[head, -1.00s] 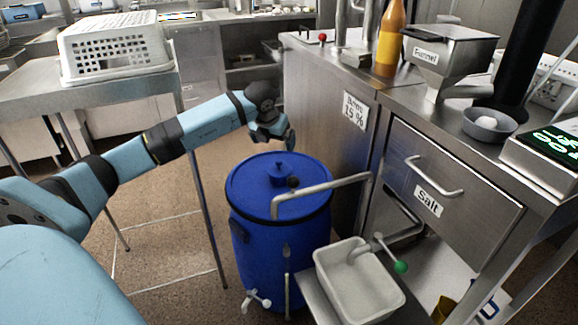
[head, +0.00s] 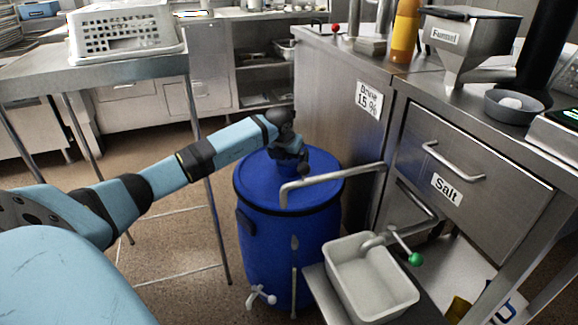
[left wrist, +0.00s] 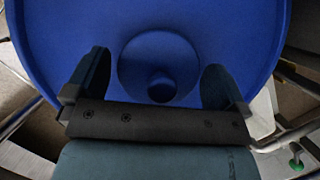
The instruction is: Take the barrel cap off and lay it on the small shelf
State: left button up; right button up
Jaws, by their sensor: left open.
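The blue barrel (head: 268,255) stands upright on the floor beside the steel counter. Its round blue cap (head: 258,185) is on top. My left gripper (head: 291,160) is just above the middle of the cap and hides most of its centre. In the left wrist view my left gripper (left wrist: 155,68) is open, its fingers on either side of the cap's raised round centre and small knob (left wrist: 160,88). I cannot tell whether the fingers touch it. A small metal shelf (head: 318,289) stands low to the right of the barrel. My right gripper is out of view.
A bent grey pipe (head: 335,176) reaches over the cap's right side. A white tub (head: 372,283) occupies much of the shelf, near a green-knobbed valve (head: 414,258). A white perforated basket (head: 125,32) rests on the left table.

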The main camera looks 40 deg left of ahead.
pick_arm(q)
jog(key=shift+c, duration=0.5)
jog(key=c, duration=0.7)
jog(key=shift+o, duration=0.2)
jog(key=shift+r, duration=0.15)
